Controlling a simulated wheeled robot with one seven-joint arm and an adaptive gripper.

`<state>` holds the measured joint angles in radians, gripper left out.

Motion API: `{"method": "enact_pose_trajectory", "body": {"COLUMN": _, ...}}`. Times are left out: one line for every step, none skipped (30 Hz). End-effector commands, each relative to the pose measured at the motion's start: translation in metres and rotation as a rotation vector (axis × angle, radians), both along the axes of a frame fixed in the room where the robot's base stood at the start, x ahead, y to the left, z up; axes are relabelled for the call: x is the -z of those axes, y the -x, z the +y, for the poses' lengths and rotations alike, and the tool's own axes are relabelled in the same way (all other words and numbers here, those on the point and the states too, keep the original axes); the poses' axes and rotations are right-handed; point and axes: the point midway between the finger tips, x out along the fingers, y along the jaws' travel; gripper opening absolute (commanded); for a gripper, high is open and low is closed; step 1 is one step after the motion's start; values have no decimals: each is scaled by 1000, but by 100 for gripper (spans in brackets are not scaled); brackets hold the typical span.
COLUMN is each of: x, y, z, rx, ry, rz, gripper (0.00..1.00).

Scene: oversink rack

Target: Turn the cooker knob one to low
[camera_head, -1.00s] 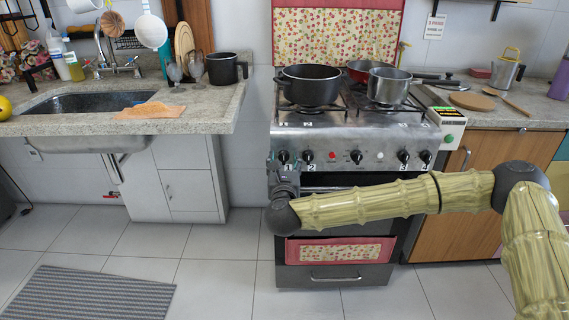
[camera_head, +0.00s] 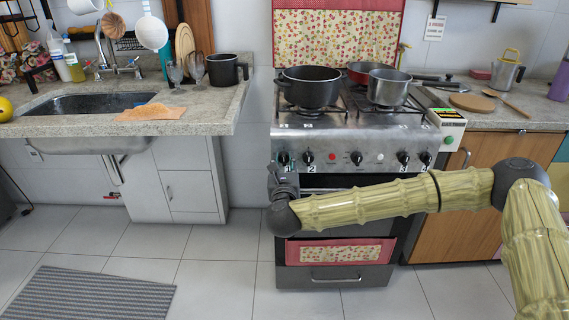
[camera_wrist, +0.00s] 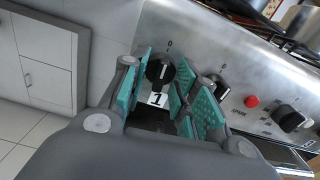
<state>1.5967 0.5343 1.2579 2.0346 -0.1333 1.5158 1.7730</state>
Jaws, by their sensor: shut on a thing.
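Cooker knob one (camera_wrist: 160,69) is a round black knob on the steel front panel, above a label reading 1. It also shows at the left end of the panel in the head view (camera_head: 284,157). My gripper (camera_wrist: 161,78) has teal-padded fingers on both sides of the knob and is shut on it. In the head view my gripper (camera_head: 281,174) is at the panel's left end, partly hidden by my own wrist. The knob's pointer stands roughly upright, toward the 0 mark; its exact angle is hard to tell.
Knob two (camera_wrist: 219,87) is close to the right finger. A red button (camera_head: 332,156) and other knobs follow along the panel. A black pot (camera_head: 309,88) and a steel pot (camera_head: 388,86) stand on the stove (camera_head: 347,124).

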Motion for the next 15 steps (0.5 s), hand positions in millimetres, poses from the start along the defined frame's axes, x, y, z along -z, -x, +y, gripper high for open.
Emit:
{"method": "enact_pose_trajectory", "body": {"x": -2, "y": 0, "z": -1, "rx": 2, "ry": 25, "rz": 0, "gripper": 6}}
{"method": "enact_pose_trajectory", "body": {"x": -2, "y": 0, "z": -1, "rx": 2, "ry": 45, "rz": 0, "gripper": 6}}
{"method": "enact_pose_trajectory", "body": {"x": -2, "y": 0, "z": -1, "rx": 2, "ry": 72, "rz": 0, "gripper": 6}}
{"method": "enact_pose_trajectory", "body": {"x": -2, "y": 0, "z": -1, "rx": 2, "ry": 95, "rz": 0, "gripper": 6}}
{"method": "enact_pose_trajectory", "body": {"x": -2, "y": 0, "z": 0, "rx": 1, "ry": 118, "rz": 0, "gripper": 6}}
{"method": "enact_pose_trajectory", "body": {"x": -2, "y": 0, "z": 0, "rx": 1, "ry": 153, "rz": 0, "gripper": 6}}
{"method": "enact_pose_trajectory", "body": {"x": -3, "y": 0, "z": 0, "rx": 1, "ry": 179, "rz": 0, "gripper": 6}}
{"method": "enact_pose_trajectory", "body": {"x": -3, "y": 0, "z": 0, "rx": 1, "ry": 206, "rz": 0, "gripper": 6}}
{"method": "enact_pose_trajectory", "body": {"x": -3, "y": 0, "z": -1, "rx": 1, "ry": 244, "rz": 0, "gripper": 6}}
{"method": "enact_pose_trajectory", "body": {"x": -3, "y": 0, "z": -1, "rx": 1, "ry": 272, "rz": 1, "gripper": 6}}
{"method": "enact_pose_trajectory", "body": {"x": -3, "y": 0, "z": -1, "rx": 1, "ry": 300, "rz": 1, "gripper": 6}}
{"method": "enact_pose_trajectory", "body": {"x": -3, "y": 0, "z": -1, "rx": 1, "ry": 339, "rz": 1, "gripper": 6}}
{"method": "enact_pose_trajectory", "body": {"x": -3, "y": 0, "z": -1, "rx": 1, "ry": 368, "rz": 1, "gripper": 6}}
{"method": "enact_pose_trajectory", "body": {"x": -3, "y": 0, "z": 0, "rx": 1, "ry": 396, "rz": 1, "gripper": 6}}
{"method": "enact_pose_trajectory", "body": {"x": -3, "y": 0, "z": -1, "rx": 0, "ry": 435, "rz": 1, "gripper": 6}}
